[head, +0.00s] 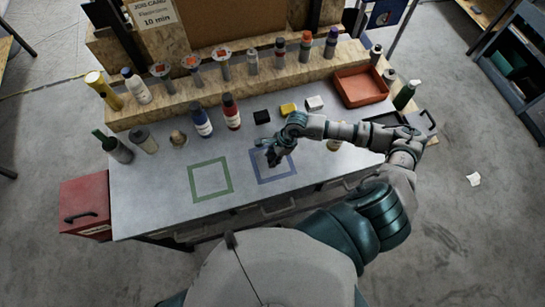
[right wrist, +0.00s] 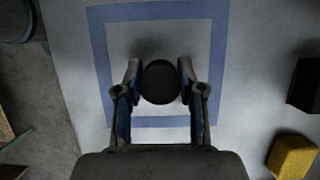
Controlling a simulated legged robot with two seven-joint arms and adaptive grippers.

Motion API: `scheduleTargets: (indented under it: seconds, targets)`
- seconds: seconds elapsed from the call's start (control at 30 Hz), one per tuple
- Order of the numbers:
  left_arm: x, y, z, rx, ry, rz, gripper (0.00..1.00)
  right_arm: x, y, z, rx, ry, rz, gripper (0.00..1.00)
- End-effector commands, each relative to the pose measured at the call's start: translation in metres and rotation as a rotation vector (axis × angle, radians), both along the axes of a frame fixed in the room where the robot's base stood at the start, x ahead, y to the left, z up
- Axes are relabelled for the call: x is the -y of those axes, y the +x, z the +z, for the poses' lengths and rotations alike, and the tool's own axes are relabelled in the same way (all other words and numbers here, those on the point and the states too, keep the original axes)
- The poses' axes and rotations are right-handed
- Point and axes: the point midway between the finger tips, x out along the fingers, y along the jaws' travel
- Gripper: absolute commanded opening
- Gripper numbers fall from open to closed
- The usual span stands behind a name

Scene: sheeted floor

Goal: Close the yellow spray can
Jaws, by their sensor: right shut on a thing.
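A yellow spray can (head: 104,91) stands at the far left end of the wooden ledge in the head view. Its top is too small to tell whether it is open or covered. My right gripper (head: 273,156) is over the blue square outline at the middle of the bench, well away from the yellow can. In the right wrist view, my right gripper (right wrist: 160,85) is shut on a round black cap-like thing (right wrist: 161,82). I cannot tell how far it is above the bench. My left gripper is not in view.
The blue square outline (head: 253,168) lies beside an empty green square outline (head: 192,183). Blue (head: 202,121) and red (head: 231,111) bottles stand behind. Black (head: 262,117), yellow (head: 288,109) and white (head: 314,103) blocks lie near an orange tray (head: 337,88). The front-left bench is clear.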

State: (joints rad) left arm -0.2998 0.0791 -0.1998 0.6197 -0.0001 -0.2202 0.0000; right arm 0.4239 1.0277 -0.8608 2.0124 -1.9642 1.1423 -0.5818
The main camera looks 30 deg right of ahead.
Motion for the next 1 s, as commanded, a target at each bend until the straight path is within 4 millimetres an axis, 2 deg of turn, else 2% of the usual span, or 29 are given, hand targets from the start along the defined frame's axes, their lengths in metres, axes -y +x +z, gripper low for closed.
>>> scheduleTargets:
  seconds: [0.27, 0.7, 1.0]
  targets:
    - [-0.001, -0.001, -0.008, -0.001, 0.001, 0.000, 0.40, 0.000, 0.001, 0.029, 0.005, 0.001, 0.001, 0.27]
    - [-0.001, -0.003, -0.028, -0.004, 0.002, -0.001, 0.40, 0.074, -0.070, 0.038, -0.005, -0.008, -0.001, 0.27]
    - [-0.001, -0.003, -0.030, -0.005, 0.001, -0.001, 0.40, 0.105, -0.103, 0.045, -0.003, -0.002, 0.001, 0.27]
